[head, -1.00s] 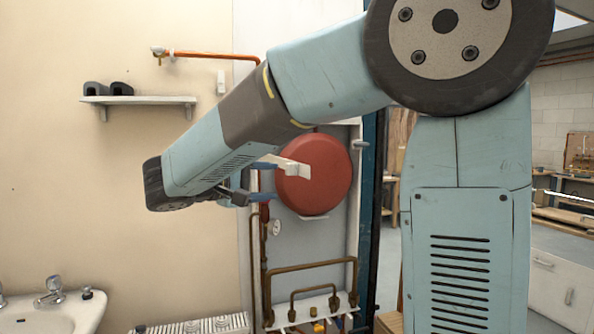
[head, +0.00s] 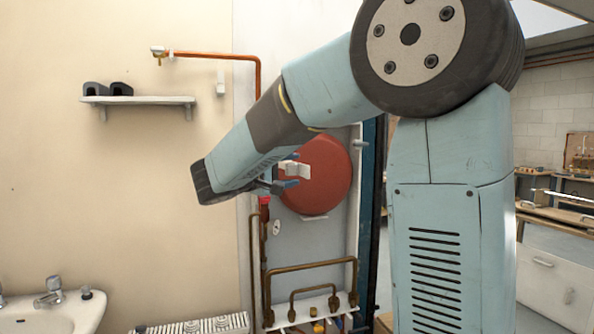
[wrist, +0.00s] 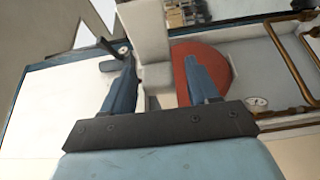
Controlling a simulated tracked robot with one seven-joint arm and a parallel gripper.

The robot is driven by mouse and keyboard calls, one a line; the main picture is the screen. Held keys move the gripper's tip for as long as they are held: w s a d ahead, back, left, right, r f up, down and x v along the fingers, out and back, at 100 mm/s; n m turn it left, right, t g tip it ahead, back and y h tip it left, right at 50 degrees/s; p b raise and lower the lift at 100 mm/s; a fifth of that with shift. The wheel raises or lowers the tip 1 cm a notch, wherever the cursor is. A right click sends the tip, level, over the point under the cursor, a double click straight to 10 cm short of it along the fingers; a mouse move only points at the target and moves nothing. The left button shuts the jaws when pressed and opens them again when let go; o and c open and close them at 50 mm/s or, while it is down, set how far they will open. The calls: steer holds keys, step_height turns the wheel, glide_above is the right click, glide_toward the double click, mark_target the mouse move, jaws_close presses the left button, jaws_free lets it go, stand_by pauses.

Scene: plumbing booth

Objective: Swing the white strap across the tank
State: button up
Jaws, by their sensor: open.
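The round red tank (head: 325,178) hangs on the grey panel in the head view, partly hidden by my arm. It also shows in the wrist view (wrist: 217,66). The white strap (head: 299,170) stands out in front of the tank's left part, its end bent like a hook; the rest is hidden behind my gripper. My gripper (head: 289,171) is open, its blue fingers above and below the strap in the head view. In the wrist view a white piece, seemingly the strap (wrist: 156,76), lies between the spread fingers. I cannot tell whether either finger touches it.
Copper pipes (head: 310,264) and a gauge (head: 277,228) sit below the tank. An orange pipe (head: 215,55) runs above left, near a wall shelf (head: 140,101). A blue upright (head: 371,220) borders the panel on the right. A basin (head: 50,310) is at lower left.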

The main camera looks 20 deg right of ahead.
steer(key=shift+x, duration=1.05)
steer(key=shift+c, duration=0.2)
steer(key=shift+f, duration=0.1)
jaws_close()
steer(key=shift+s+d, duration=0.1)
steer(key=shift+d, duration=0.1)
steer(key=shift+a, duration=0.1)
